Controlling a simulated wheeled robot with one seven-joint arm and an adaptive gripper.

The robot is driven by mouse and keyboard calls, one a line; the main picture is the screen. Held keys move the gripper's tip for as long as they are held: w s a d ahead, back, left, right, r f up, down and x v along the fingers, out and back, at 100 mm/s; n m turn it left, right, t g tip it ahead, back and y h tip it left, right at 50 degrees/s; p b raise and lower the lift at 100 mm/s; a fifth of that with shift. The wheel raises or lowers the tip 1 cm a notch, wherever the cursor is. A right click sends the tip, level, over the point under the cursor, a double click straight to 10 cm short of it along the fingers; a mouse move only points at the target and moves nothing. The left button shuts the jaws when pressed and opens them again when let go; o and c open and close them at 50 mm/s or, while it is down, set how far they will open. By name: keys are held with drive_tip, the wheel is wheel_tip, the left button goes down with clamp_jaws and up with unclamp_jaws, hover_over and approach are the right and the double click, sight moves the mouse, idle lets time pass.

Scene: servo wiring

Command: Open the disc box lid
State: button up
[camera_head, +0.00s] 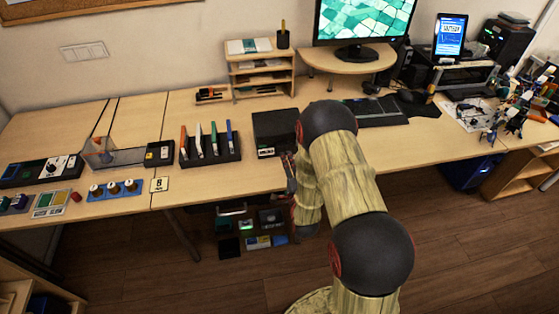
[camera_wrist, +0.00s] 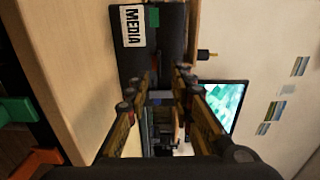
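The disc box (camera_head: 274,133) is a black box with a pale label on its front, standing on the desk just left of my arm; its lid looks closed. In the wrist view the box (camera_wrist: 172,30) shows sideways with a "MEDIA" label and a green patch. My gripper (camera_wrist: 156,92) is open, its two fingers spread toward the box with nothing seen held between them. I cannot tell whether a fingertip touches the box. In the head view my gripper (camera_head: 290,172) is at the desk's front edge by the box, partly hidden by my arm.
A black rack of upright coloured cases (camera_head: 209,147) stands left of the box. A small wooden shelf (camera_head: 262,75) is behind it. A keyboard (camera_head: 378,112) and monitor (camera_head: 362,22) are to the right. Bins (camera_head: 250,225) sit under the desk.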

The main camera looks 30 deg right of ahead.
drive_tip(key=shift+s+f, duration=0.2)
drive_tip(key=shift+f, duration=0.05)
drive_tip(key=shift+b+x, duration=1)
drive_tip(key=shift+x, duration=2.8)
drive_tip(key=shift+r, duration=0.1)
drive_tip(key=shift+c, duration=0.9)
drive_tip(key=c, duration=0.4)
clamp_jaws()
